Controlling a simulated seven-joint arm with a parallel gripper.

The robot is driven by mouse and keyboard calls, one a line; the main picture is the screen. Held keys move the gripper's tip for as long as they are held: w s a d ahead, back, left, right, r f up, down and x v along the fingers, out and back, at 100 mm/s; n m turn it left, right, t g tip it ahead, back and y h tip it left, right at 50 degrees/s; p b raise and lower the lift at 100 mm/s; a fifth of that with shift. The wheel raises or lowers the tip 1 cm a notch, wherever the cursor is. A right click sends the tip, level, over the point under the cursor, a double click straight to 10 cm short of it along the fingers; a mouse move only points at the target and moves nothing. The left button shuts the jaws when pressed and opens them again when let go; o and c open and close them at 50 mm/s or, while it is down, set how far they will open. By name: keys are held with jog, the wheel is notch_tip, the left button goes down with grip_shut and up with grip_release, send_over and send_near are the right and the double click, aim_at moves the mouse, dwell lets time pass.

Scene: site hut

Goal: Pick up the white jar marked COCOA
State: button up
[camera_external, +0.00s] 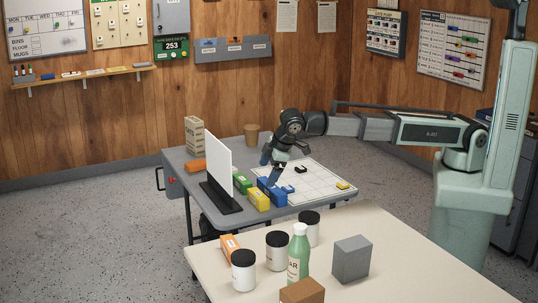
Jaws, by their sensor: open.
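Three white jars with black lids stand upright on the near cream table: a front left jar (243,275), a middle jar (277,254) and a back right jar (313,233). I cannot read a COCOA marking on any of them. The green bottle partly hides the back right jar. My gripper (271,168) is open over the far grey table, beside the blue block and well away from the jars. Its fingers are small in this view, and I see nothing held between them.
On the cream table (420,270) are a green bottle (298,262), a grey block (351,259), a brown block (303,291) and an orange box (229,246). The grey table (180,160) holds a white upright panel (217,160), a yellow block (259,199) and a blue block (271,191).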

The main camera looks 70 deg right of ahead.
jog(key=s+a+r+n+g+y, duration=0.1)
jog(key=s+a, duration=0.2)
jog(key=a, duration=0.2)
jog(key=s+a+r+n+y, duration=0.1)
jog(key=s+a, duration=0.2)
jog(key=a, duration=0.3)
jog(key=n+g+y, duration=0.2)
jog(key=n+y, duration=0.1)
send_near(278, 236)
jog(key=x, duration=0.3)
jog(key=s+x, duration=0.1)
jog(key=x, duration=0.1)
jog(key=shift+w+f, duration=0.15)
jog(key=shift+f, duration=0.05)
jog(key=shift+w+x, duration=0.2)
jog(key=shift+x, duration=1.1)
jog(key=shift+w+x, duration=0.2)
jog(key=shift+x, duration=1.15)
jog(key=shift+r, duration=0.15)
jog(key=shift+c, duration=0.2)
jog(key=c, duration=1.7)
